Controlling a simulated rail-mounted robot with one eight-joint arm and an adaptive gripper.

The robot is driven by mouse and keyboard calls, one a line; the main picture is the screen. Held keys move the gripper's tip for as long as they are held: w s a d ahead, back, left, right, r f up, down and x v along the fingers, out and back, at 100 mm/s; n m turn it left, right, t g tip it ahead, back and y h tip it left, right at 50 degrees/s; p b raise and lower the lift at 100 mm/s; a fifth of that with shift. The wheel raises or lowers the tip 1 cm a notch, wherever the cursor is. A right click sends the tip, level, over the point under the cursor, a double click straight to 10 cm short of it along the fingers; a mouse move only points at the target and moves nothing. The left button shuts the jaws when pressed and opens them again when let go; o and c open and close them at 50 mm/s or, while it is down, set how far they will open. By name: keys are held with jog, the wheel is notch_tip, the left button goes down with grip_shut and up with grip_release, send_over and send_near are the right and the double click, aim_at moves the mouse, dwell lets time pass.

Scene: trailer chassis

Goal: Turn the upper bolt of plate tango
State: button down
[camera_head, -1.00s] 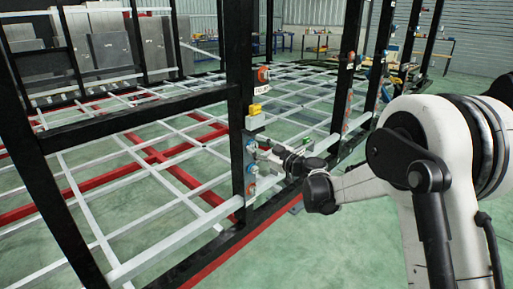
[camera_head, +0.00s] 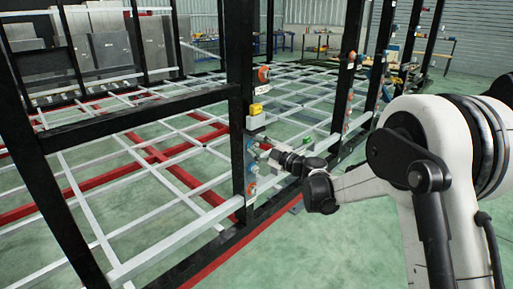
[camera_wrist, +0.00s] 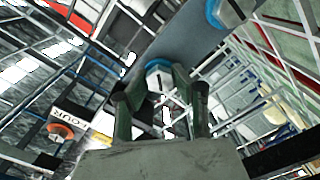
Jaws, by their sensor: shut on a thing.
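In the wrist view my gripper (camera_wrist: 161,82) is shut on a grey bolt head with a blue ring (camera_wrist: 158,65), which sits between the two dark fingertips. The bolt is on a grey plate (camera_wrist: 184,42). A second bolt with a blue ring (camera_wrist: 221,12) is on the same plate, towards the top edge. In the head view my gripper (camera_head: 266,153) reaches from the right to the narrow plate (camera_head: 251,170) on the black post. The gripped bolt is too small to make out there. I cannot read the plate's name.
A yellow-topped grey box (camera_head: 256,116) and an orange part (camera_head: 263,74) are on the post (camera_head: 238,60) above the gripper. More black posts (camera_head: 347,80) stand to the right. A white and red chassis grid lies behind. The green floor in front is clear.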

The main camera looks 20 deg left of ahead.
jog(key=c, duration=1.4)
grip_release()
jog(key=shift+c, duration=0.2)
jog(key=shift+d, duration=0.1)
jog(key=v, duration=1.2)
